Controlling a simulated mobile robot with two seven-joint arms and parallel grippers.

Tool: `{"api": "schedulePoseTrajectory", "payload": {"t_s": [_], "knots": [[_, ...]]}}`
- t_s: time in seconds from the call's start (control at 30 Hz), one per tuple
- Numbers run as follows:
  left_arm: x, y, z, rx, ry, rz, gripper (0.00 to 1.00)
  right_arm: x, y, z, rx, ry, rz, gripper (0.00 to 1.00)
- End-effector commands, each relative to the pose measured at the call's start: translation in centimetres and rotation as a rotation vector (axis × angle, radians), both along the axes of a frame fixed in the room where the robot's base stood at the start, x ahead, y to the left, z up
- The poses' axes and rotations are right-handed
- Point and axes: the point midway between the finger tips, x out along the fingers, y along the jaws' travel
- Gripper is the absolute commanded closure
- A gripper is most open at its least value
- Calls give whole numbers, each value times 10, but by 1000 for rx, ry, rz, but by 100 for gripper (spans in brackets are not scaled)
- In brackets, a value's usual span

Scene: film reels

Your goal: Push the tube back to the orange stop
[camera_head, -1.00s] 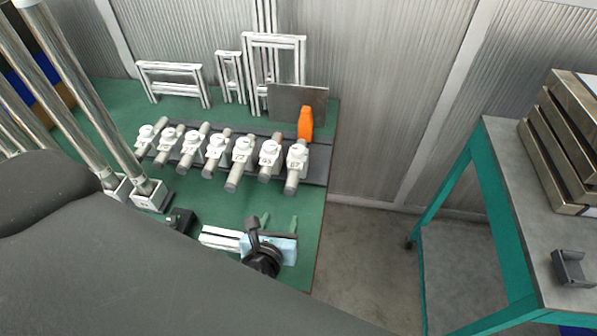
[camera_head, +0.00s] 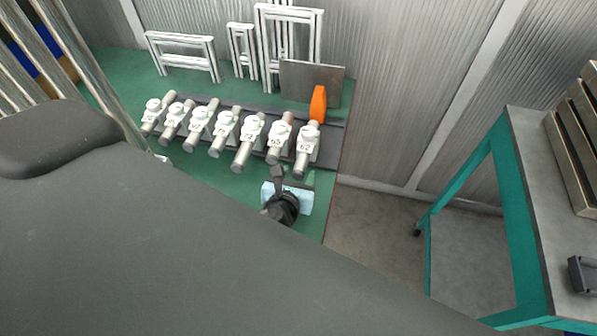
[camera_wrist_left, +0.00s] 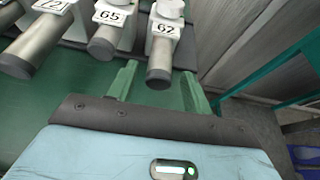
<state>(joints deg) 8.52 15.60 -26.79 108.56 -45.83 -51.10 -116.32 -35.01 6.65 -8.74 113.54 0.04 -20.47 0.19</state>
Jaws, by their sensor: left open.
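A row of several grey tubes in white clamps lies on the green bench. The rightmost tube (camera_head: 301,165), labelled 62, lines up with the orange stop (camera_head: 318,103) behind it. Its clamp hides whether its far end touches the stop. My left gripper (camera_head: 295,179), with a pale blue body and green fingers, is just in front of this tube's near end. In the left wrist view, the open fingers (camera_wrist_left: 160,82) stand to either side of the near end of tube 62 (camera_wrist_left: 160,66), without visible contact. My right gripper is not in view.
Tube 65 (camera_wrist_left: 105,40) is close on the left of the left finger. A dark grey plate (camera_head: 300,82) and metal frames (camera_head: 185,55) stand behind the row. The green bench (camera_head: 325,205) ends just right of the gripper. A teal-legged table (camera_head: 535,170) is farther right.

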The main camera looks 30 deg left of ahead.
Motion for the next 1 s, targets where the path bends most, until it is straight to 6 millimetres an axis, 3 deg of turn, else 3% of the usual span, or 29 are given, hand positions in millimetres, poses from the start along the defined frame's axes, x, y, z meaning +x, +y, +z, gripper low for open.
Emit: {"api": "schedulePoseTrajectory", "payload": {"t_s": [0.17,0.47,0.83,1.0], "knots": [[11,3,-5,0,1,1,50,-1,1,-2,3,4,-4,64],[12,3,-5,0,0,0,52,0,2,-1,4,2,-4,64],[12,3,-5,0,1,0,100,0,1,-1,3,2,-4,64],[13,3,-5,0,0,0,100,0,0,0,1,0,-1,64]]}}
